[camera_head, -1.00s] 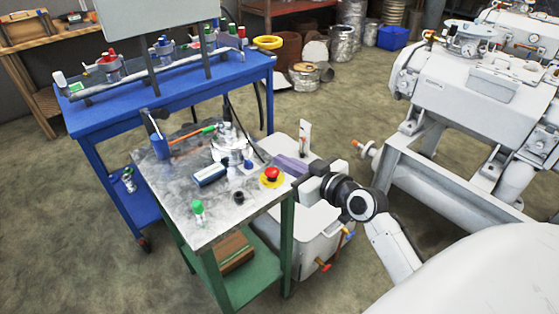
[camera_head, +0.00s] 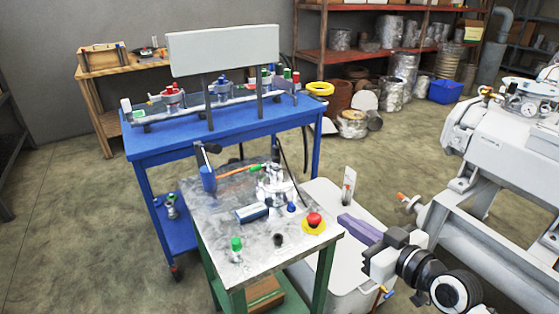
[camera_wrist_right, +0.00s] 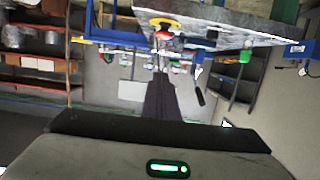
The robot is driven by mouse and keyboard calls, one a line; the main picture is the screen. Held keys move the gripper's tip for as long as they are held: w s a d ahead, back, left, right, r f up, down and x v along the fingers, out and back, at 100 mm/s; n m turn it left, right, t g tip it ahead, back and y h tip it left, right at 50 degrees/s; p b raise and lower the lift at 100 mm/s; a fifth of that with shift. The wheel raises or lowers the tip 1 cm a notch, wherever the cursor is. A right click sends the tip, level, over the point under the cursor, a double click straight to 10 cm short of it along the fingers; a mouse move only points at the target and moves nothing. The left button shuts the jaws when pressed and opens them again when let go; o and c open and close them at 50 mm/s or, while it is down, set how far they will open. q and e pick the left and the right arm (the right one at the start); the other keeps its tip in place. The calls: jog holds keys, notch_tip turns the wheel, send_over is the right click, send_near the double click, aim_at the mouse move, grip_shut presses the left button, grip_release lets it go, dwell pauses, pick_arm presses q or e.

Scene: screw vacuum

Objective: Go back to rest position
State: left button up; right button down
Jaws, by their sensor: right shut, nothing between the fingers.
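My right gripper (camera_head: 360,229) comes in from the lower right in the head view, beside the right edge of the metal-topped cart and above a white box-like unit. Its purple-grey fingers are shut with nothing between them. In the right wrist view the closed fingers (camera_wrist_right: 160,98) point towards the cart, whose top appears upside down. My left gripper is not in any view.
A blue bench (camera_head: 180,140) stands behind. Large white machinery (camera_head: 505,140) is at right. Open floor (camera_head: 70,220) lies at left.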

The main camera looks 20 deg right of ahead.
jog(key=s+a+f+g, duration=0.2)
jog(key=s+a+f, duration=0.3)
jog(key=f, duration=0.4)
jog(key=s+a+f+g, duration=0.2)
jog(key=s+a+f, duration=0.4)
jog(key=f, duration=0.3)
jog(key=s+a+f+n+g+y, duration=0.1)
jog(key=s+a+f+g, duration=0.1)
jog(key=s+a+f, duration=0.3)
notch_tip(320, 180, down, 4)
jog(key=a, duration=0.2)
jog(key=shift+s+a+f+g, duration=0.25)
jog(key=shift+a+g, duration=0.1)
jog(key=shift+g, duration=0.05)
jog(key=shift+d, duration=0.15)
